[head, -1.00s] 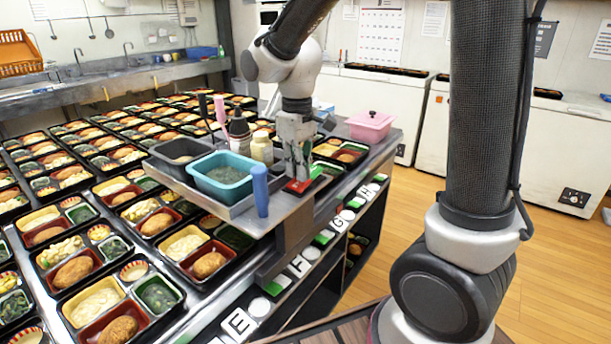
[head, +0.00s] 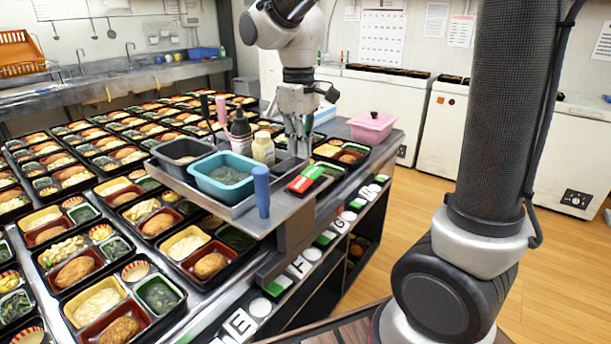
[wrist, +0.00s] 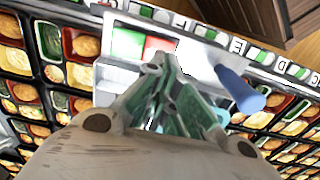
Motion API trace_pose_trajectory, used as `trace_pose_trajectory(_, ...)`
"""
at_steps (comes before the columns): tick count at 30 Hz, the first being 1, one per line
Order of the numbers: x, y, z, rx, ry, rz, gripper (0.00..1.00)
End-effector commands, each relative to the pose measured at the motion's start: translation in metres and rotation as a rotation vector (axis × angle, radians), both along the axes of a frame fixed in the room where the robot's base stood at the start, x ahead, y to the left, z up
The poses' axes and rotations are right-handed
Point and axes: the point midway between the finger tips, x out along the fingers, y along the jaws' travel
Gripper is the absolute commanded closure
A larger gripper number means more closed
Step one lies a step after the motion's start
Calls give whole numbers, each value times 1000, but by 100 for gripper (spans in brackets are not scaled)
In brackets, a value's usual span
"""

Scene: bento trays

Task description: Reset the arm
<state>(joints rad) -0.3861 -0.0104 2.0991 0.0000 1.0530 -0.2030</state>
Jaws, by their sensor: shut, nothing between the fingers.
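My gripper (head: 299,152) is shut and empty. In the head view it hangs fingers-down over the right end of the metal side shelf (head: 240,219). The fingers look clear of the block, though the exact gap is hard to tell.
On the shelf stand a teal tub (head: 224,180), a grey tub (head: 184,154), bottles (head: 263,149) and a blue handle (head: 261,192). A pink box (head: 372,128) is to the right. Bento trays (head: 95,305) fill the table at left. Open floor (head: 545,260) lies right.

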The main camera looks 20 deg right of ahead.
Motion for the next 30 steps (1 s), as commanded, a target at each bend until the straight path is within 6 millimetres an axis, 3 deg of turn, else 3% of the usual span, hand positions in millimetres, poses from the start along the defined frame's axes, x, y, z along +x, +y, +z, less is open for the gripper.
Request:
trace_pose_trajectory(8,-2,-1,-4,-1,1,-41,100)
trace_pose_trajectory(11,-26,-12,-14,-6,15,-98,100)
trace_pose_trajectory(24,-149,-119,14,84,-218,-460,100)
trace_pose_trajectory(30,-177,-141,27,108,-328,-550,100)
